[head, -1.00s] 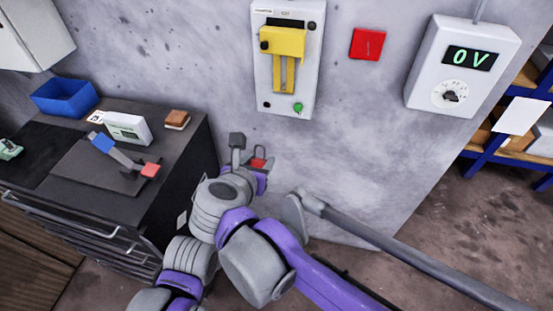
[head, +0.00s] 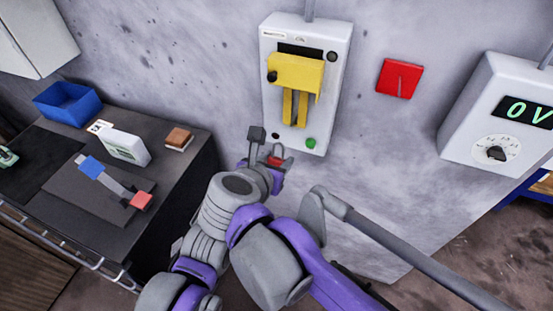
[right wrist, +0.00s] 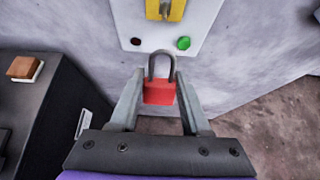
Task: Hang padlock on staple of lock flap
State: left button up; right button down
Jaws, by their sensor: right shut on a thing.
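The red padlock (right wrist: 159,92) with a grey shackle is upright between the fingers of my right gripper (right wrist: 158,88), which is shut on its body. In the head view the padlock (head: 274,161) and the right gripper (head: 266,162) are just below the wall box. The lock flap (head: 296,72) is yellow and sits on the front of the white box (head: 327,95). Its lower end (right wrist: 166,8) shows at the top of the right wrist view, beyond the shackle and apart from it. The staple cannot be made out clearly. My left gripper is not in view.
A red wall plate (head: 399,78) and a meter box reading 0V (head: 500,115) are to the right. A dark bench (head: 190,170) on the left carries a blue bin (head: 66,101), a small white device (head: 124,147) and a blue-and-red tool (head: 112,180).

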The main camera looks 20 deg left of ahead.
jog(key=shift+w, duration=0.3)
jog(key=shift+r, duration=0.1)
jog(key=shift+w, duration=0.15)
send_near(294, 132)
jog(key=shift+x, duration=2.05)
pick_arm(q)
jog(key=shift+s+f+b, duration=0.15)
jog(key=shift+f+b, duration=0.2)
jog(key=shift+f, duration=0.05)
pick_arm(e)
jog(key=shift+w+d+f, duration=0.1)
jog(key=shift+w+f, duration=0.25)
jog(key=shift+w, duration=0.2)
jog(key=shift+c, duration=1.4)
grip_release()
